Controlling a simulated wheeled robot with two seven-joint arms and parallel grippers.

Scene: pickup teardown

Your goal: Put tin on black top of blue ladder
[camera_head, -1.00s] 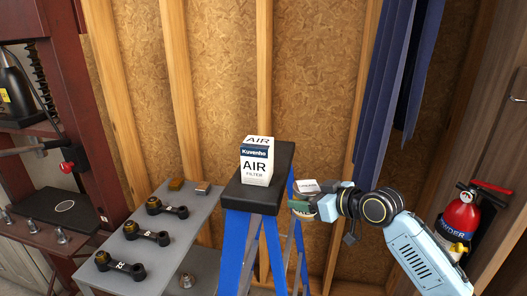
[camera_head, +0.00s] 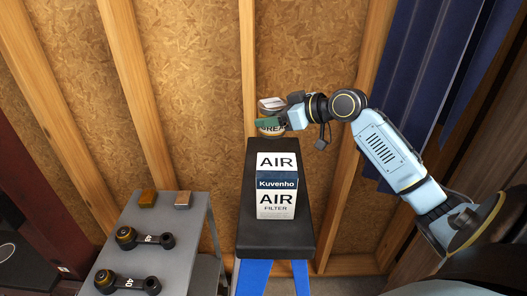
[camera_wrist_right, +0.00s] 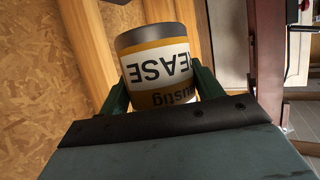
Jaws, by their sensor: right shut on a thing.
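The tin (camera_head: 271,127) is round, with a white and yellow label reading GREASE and a grey lid. My right gripper (camera_head: 282,122) is shut on it and holds it near the far end of the ladder's black top (camera_head: 256,160). In the right wrist view the tin (camera_wrist_right: 160,70) sits between the two green fingers (camera_wrist_right: 160,88). I cannot tell whether the tin is over the black top or just behind it. The blue ladder (camera_head: 254,277) shows its legs below the top. My left gripper is not in view.
A white and blue air filter box (camera_head: 276,190) stands upright on the black top, nearer to me than the tin. A stud wall (camera_head: 190,90) is close behind.

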